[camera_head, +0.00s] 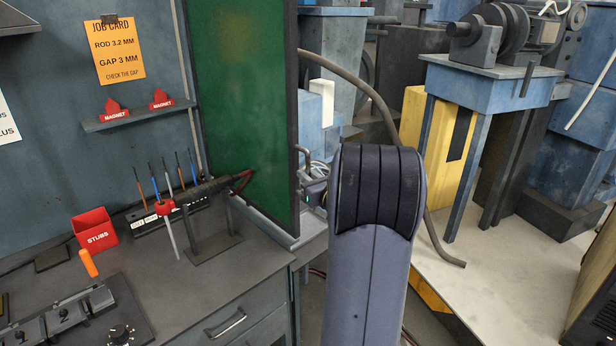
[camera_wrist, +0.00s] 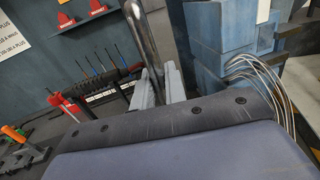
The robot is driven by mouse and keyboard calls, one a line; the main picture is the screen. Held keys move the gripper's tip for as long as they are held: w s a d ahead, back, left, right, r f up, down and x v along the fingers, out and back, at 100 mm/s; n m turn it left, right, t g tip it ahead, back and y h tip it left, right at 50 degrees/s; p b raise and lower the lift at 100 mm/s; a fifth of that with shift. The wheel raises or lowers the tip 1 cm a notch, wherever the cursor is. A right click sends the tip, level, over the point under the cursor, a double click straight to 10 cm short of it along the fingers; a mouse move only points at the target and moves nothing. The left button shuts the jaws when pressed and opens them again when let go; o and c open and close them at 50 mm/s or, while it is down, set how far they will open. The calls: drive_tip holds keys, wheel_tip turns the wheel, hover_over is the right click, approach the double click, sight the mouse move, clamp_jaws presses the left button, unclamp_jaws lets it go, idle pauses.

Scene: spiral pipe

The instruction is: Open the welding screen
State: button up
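The welding screen (camera_head: 235,100) is a green panel in a dark frame, standing upright at the right end of the bench in the head view. A dark bent handle (camera_head: 303,154) shows at its right edge. My gripper (camera_head: 315,190) is beside this edge, mostly hidden behind my arm in the head view. In the wrist view, the two grey fingers of my gripper (camera_wrist: 160,86) stand on either side of a shiny dark upright bar (camera_wrist: 146,40), which looks like the handle. The gap is close to the bar's width; I cannot tell whether the fingers press on it.
The bench (camera_head: 235,262) at left carries a red stubs box (camera_head: 95,228), a rod rack and a torch on a stand (camera_head: 210,187). A hose (camera_head: 375,90) hangs behind my arm.

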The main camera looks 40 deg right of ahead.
clamp_jaws()
drive_tip(key=shift+s, duration=0.1)
